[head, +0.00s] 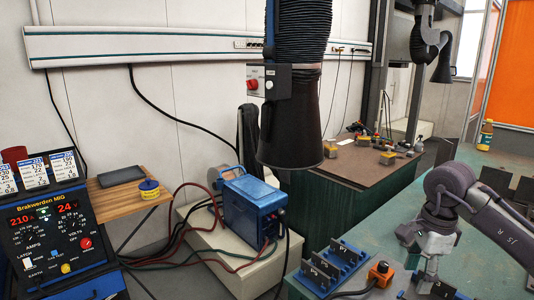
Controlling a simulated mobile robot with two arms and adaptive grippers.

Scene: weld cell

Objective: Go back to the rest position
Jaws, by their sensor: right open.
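My right arm enters from the right edge, and its gripper (427,282) points down over the front right of the green-topped table. The gripper is open. Its fingertips are small and partly lost against dark pieces on the table, and I see nothing held between them. My left gripper is not in view.
Left of the gripper on the table (400,226) are a blue rack (335,265) with dark plates and an orange device (381,271). A fume hood (292,120) hangs left of my arm. A blue welder box (253,207) and control panel (48,228) stand left.

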